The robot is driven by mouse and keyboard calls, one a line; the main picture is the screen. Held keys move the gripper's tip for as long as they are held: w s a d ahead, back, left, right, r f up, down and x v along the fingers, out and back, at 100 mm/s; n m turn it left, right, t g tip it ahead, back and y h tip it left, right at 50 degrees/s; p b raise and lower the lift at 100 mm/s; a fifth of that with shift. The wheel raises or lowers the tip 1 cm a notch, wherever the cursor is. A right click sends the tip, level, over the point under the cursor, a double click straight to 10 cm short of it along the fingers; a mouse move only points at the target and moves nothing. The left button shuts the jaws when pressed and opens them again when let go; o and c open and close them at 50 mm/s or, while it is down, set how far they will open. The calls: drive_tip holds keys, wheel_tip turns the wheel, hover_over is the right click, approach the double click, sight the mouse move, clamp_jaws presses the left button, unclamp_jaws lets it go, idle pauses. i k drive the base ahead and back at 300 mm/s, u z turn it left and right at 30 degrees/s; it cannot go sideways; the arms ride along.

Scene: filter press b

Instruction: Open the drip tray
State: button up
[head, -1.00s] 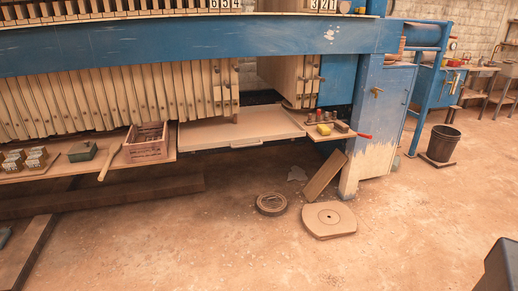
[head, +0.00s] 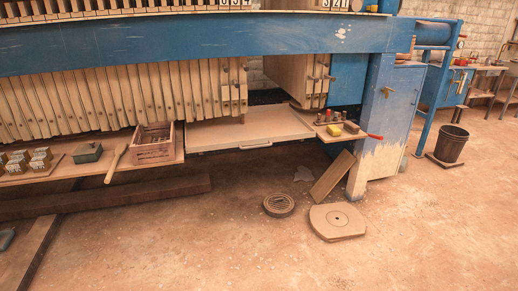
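The drip tray (head: 250,130) is a wide, flat, pale panel under the filter press, between the wooden plates and the blue leg. A handle (head: 256,146) sits low on its front edge. The tray appears level, and its front edge is roughly in line with the shelves on either side. My gripper is not in view.
A wooden crate (head: 153,145) and a green box (head: 88,152) stand on the left shelf. The right shelf (head: 340,135) holds small items and a red-handled tool. The front floor is clear.

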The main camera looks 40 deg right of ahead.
sight(278, 122)
drive_tip(key=z, duration=0.1)
drive_tip(key=i, duration=1)
drive_tip(key=u, duration=0.05)
